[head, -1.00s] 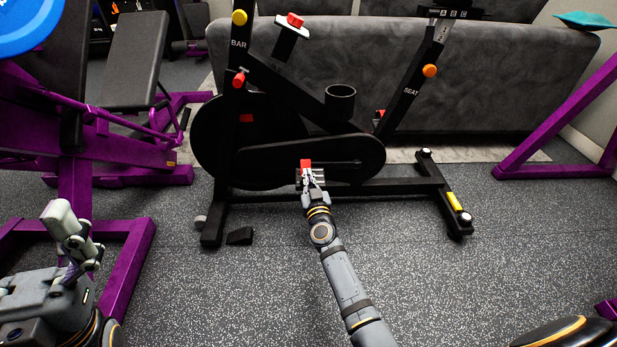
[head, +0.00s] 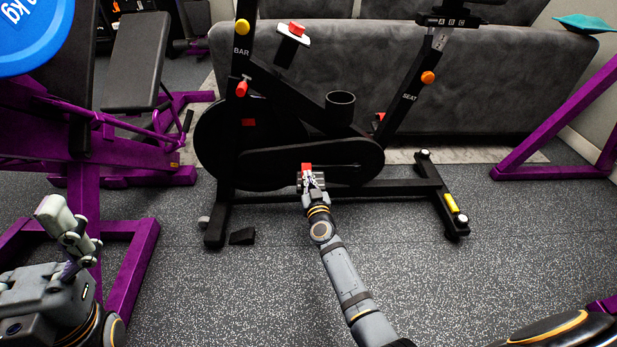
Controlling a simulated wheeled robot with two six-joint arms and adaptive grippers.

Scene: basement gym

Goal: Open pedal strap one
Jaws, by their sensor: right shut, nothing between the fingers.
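A black exercise bike (head: 280,160) stands in front of me, side on. A small red piece (head: 307,167) shows at its near pedal (head: 320,183), low in the middle of the bike; I take it to be on the pedal strap. My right gripper (head: 308,177) is shut at the pedal, just below the red piece and partly covering the pedal. Whether it touches the strap is too small to tell. My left gripper (head: 90,247) hangs at the left, away from the bike; its fingers are too unclear to judge.
A purple weight frame (head: 130,260) and a bench (head: 135,60) stand at the left. A grey sofa (head: 520,90) is behind the bike. A purple frame (head: 560,130) stands at the right.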

